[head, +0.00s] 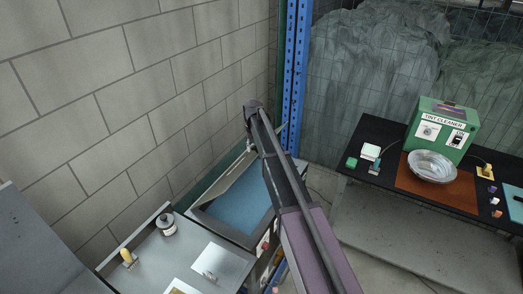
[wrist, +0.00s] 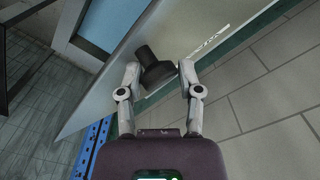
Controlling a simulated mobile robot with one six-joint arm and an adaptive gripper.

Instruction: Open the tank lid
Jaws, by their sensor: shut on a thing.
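The tank (head: 235,236) stands against the block wall, with blue water (head: 247,195) showing inside. Its grey lid (head: 228,184) is tilted up on the wall side. In the wrist view the lid (wrist: 110,95) crosses the picture diagonally, with the blue water (wrist: 102,22) beyond it. A dark knob (wrist: 153,70) stands out from the lid. My gripper (wrist: 158,72) is shut on this knob, one finger on each side. In the head view my arm hides the gripper and part of the tank's right side.
A grey bench (head: 150,262) with a dark jar (head: 167,224) and a yellow-topped item (head: 128,257) is at front left. A blue rack post (head: 293,75) stands behind the tank. A black table (head: 385,140) with a green machine (head: 441,125) and metal bowl (head: 432,167) is at right.

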